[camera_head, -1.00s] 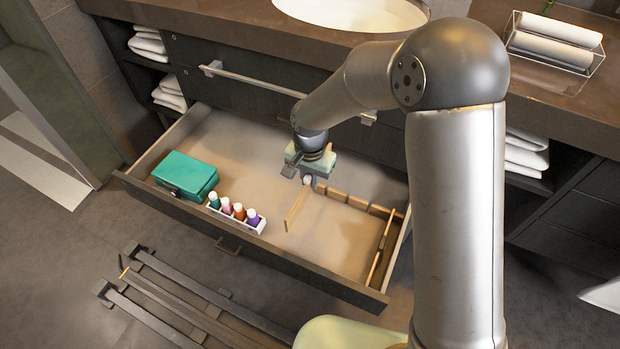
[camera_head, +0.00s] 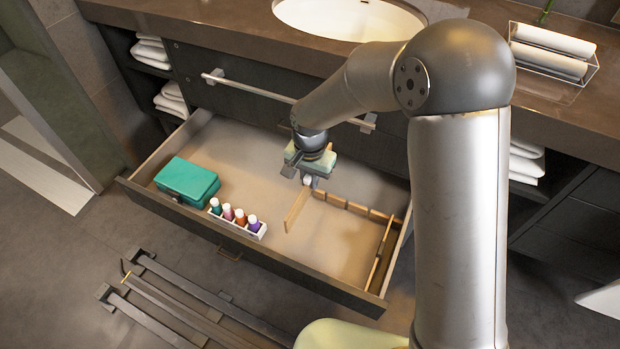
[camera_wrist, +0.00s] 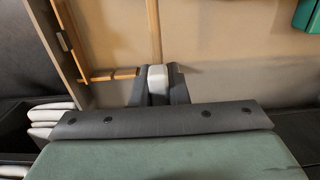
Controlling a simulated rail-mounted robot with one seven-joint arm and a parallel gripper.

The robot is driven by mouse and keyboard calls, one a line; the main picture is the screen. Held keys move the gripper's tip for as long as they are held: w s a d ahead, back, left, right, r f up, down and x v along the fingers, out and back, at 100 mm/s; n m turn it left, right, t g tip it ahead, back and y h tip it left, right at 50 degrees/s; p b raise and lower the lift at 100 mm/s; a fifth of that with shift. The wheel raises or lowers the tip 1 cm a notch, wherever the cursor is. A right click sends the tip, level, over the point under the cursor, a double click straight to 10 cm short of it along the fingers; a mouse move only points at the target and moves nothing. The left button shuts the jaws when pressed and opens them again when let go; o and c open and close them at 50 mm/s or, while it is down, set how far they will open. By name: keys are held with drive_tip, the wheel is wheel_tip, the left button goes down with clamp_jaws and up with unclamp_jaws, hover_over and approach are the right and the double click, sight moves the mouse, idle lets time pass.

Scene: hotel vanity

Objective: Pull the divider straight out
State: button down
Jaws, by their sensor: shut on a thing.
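The divider (camera_head: 297,211) is a thin upright wooden strip in the open drawer, right of the middle. It also shows in the wrist view (camera_wrist: 154,30), running away from my gripper. A white block (camera_wrist: 157,79) sits at its end nearest my gripper. My gripper (camera_head: 307,181) is low over the drawer, its two dark fingers shut on the white block; they also show in the wrist view (camera_wrist: 158,88). The divider's end meets or lies close to a crosswise wooden rail (camera_head: 350,205). The exact joint is hidden by the fingers.
The drawer (camera_head: 250,262) also holds a teal box (camera_head: 187,181) and several small bottles in a white holder (camera_head: 237,226) at left. Another wooden strip (camera_head: 380,254) stands near the right wall. The bar handle (camera_head: 285,96) and sink counter are behind. Bare drawer floor lies around the divider.

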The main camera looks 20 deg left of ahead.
drive_tip(key=shift+r+p, duration=1.1)
drive_tip(key=shift+r, duration=0.75)
drive_tip(key=shift+r, duration=0.2)
wheel_tip(320, 180, up, 11)
drive_tip(key=p, duration=0.7)
drive_tip(key=shift+r+p, duration=0.2)
drive_tip(key=shift+p, duration=0.1)
